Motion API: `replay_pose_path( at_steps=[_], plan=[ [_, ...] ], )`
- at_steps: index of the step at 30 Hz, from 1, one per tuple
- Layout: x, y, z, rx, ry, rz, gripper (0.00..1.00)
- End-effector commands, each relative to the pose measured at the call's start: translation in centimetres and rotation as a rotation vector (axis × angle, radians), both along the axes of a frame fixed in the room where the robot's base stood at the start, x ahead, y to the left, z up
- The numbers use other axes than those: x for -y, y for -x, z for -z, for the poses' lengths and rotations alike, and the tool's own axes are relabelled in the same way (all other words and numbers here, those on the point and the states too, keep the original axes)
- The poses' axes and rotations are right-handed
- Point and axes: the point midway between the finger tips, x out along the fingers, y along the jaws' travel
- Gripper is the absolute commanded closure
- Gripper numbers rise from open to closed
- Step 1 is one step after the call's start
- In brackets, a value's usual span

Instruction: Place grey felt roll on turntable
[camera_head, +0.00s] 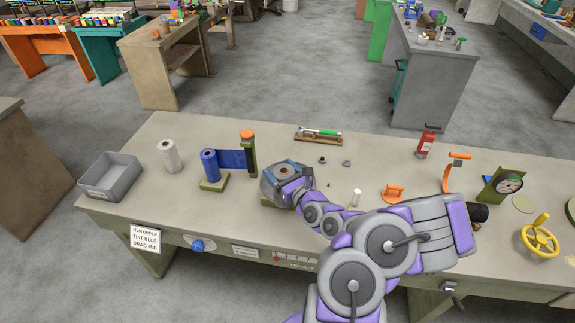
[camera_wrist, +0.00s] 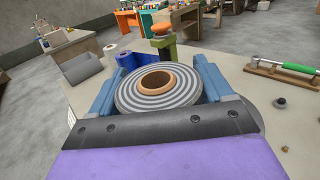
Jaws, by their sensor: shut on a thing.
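The grey felt roll (camera_wrist: 130,97) shows spiral grey layers around a tan core in the wrist view. It sits upright between the two blue fingers of my gripper (camera_wrist: 158,72), which are shut on it. In the head view the grey felt roll (camera_head: 272,172) is at the left-middle of the bench, inside my gripper (camera_head: 282,174).
A blue film roll (camera_head: 209,165) on an olive stand with an orange-topped post (camera_head: 247,150) is close left. A white roll (camera_head: 170,156) and grey bin (camera_head: 111,178) stand farther left. A green-handled tool (camera_head: 320,133) lies behind. An orange dispenser (camera_head: 393,192) is right.

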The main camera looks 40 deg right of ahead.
Motion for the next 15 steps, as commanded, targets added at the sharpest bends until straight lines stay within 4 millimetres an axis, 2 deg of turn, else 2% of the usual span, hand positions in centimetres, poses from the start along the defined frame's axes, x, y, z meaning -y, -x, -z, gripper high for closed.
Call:
replay_pose_path(
  at_steps=[1, 7, 15],
  plan=[
    [0.2, -0.5, 0.5, 0.004, 0.007, -0.003, 0.92],
    [2.0, -2.7, 0.2, 0.003, 0.010, -0.003, 0.92],
    [5.4, -5.5, 0.8, 0.002, 0.004, -0.002, 0.92]
  ],
)
